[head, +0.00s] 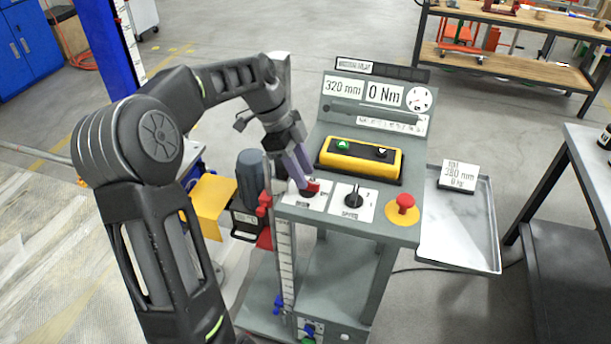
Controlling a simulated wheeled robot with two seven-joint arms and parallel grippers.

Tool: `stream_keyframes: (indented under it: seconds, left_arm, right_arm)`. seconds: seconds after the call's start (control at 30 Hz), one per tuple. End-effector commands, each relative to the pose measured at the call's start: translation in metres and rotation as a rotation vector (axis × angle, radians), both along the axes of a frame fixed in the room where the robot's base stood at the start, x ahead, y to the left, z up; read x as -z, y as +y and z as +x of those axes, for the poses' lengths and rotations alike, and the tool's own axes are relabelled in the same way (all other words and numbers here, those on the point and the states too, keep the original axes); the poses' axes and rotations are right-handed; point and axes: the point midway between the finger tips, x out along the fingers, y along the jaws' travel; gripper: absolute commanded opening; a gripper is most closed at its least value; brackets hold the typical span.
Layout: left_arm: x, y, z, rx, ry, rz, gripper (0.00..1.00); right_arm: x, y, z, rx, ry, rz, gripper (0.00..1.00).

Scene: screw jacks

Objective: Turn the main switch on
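A control stand with a sloped grey panel (391,229) stands in front of me. At the panel's left is a white label plate (322,201) with a rotary switch that has a red handle (313,186), which I take as the main switch. My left gripper (303,183) reaches down over this switch from above, its purple-grey fingers right at the handle. The fingers hide part of the switch, so its setting and whether they grip it are unclear. My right gripper is not in view.
Right of the switch are a black knob (353,197) on its own plate and a red emergency button (403,203). Behind them is a yellow box (360,158) with a green button. A display reads "320 mm" and "0 Nm". A metal tray (458,235) juts out at right.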

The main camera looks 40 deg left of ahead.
Motion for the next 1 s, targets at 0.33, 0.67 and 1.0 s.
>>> stream_keyframes:
  seconds: [0.33,0.67,1.0]
  left_arm:
    - [0.018,-0.007,0.003,0.001,-0.001,0.001,0.35]
    - [0.018,-0.007,0.003,0.000,-0.001,0.001,0.18]
    - [0.018,-0.007,0.003,0.000,-0.001,0.001,0.00]
  right_arm:
    - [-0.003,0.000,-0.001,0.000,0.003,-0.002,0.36]
    - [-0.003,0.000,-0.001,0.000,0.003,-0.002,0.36]
    - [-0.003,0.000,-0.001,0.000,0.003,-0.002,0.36]
